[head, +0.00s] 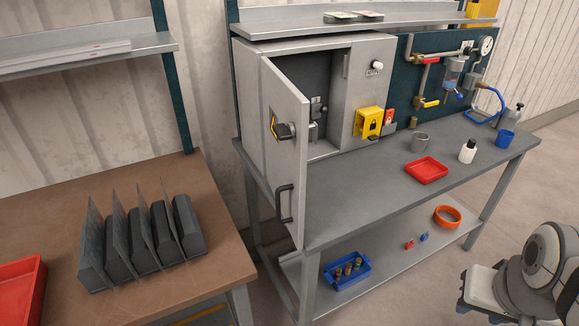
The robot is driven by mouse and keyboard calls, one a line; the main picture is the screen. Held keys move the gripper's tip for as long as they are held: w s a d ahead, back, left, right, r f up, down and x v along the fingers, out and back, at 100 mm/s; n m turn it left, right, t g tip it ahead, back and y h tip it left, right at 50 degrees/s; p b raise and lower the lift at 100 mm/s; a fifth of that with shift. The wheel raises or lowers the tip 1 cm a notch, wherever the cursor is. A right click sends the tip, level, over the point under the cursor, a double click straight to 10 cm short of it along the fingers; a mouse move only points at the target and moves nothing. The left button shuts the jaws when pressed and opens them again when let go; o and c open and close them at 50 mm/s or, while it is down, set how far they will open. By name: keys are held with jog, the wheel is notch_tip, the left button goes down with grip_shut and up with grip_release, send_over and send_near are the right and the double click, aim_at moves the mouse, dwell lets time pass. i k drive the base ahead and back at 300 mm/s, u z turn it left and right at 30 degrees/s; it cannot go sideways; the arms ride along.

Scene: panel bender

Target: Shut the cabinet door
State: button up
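The grey metal cabinet (374,55) stands on the grey workbench. Its door (292,125) is hinged on the left and stands open, swung out toward the front of the bench. Part of the cabinet's inside shows, with small light fittings. My arm shows at the lower right, well away from the door. I cannot make out gripper fingers there.
A blue bin (346,272) sits on the lower shelf. A brown table (213,208) with black racked parts (143,240) stands left of the door.

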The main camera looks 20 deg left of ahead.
aim_at(287, 160)
jog(key=z, duration=0.1)
jog(key=k, duration=0.3)
jog(key=u, duration=1.25)
jog(key=i, duration=1)
jog(key=z, duration=0.25)
jog(key=k, duration=0.75)
jog(key=u, duration=0.25)
jog(key=i, duration=0.5)
jog(key=z, duration=0.05)
